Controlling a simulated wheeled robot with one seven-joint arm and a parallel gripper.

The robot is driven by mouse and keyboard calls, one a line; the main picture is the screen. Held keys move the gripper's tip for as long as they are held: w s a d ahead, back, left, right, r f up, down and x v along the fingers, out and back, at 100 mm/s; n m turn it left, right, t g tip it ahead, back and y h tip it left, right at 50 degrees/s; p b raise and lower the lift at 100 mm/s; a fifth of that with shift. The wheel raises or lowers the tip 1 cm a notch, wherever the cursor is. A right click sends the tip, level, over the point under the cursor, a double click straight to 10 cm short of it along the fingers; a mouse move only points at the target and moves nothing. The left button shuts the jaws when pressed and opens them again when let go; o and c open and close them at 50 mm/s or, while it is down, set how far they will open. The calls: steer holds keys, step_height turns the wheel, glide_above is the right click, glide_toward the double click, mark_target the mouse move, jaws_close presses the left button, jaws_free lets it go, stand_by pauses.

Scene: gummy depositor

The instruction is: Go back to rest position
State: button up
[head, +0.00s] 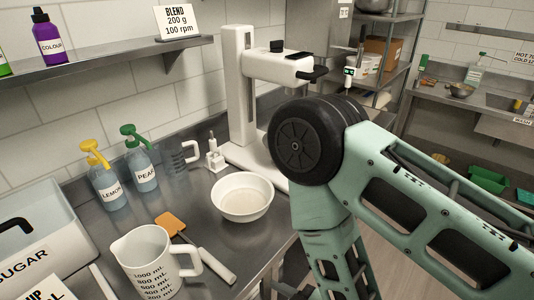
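My own green arm fills the right and lower middle of the head view. Its black round elbow joint stands in front of the white stand machine (238,90) and hides part of its base. One arm link runs down past the counter's right edge and leaves the frame at the bottom. My gripper is out of view, so I cannot see whether it holds anything.
The steel counter (190,212) holds a white bowl (243,206), a measuring jug (147,262), an orange spatula (170,224), LEMON (108,188) and PEAR (143,170) pump bottles and a SUGAR bin (38,252). Shelving (392,60) and a sink counter (490,110) stand behind my arm.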

steer(key=w+a+r+g+h+b, duration=0.2)
steer(key=w+h, duration=0.1)
steer(key=s+d+r+m+g+h+b, duration=0.1)
steer(key=s+d+r+g+h+b, duration=0.15)
steer(key=d+r+g+h, duration=0.35)
steer(key=s+d+r+m+g+h, duration=0.1)
steer(key=s+d+r, duration=0.6)
steer(key=d+r, duration=0.1)
steer(key=shift+s+d, duration=0.15)
steer(key=shift+d, duration=0.2)
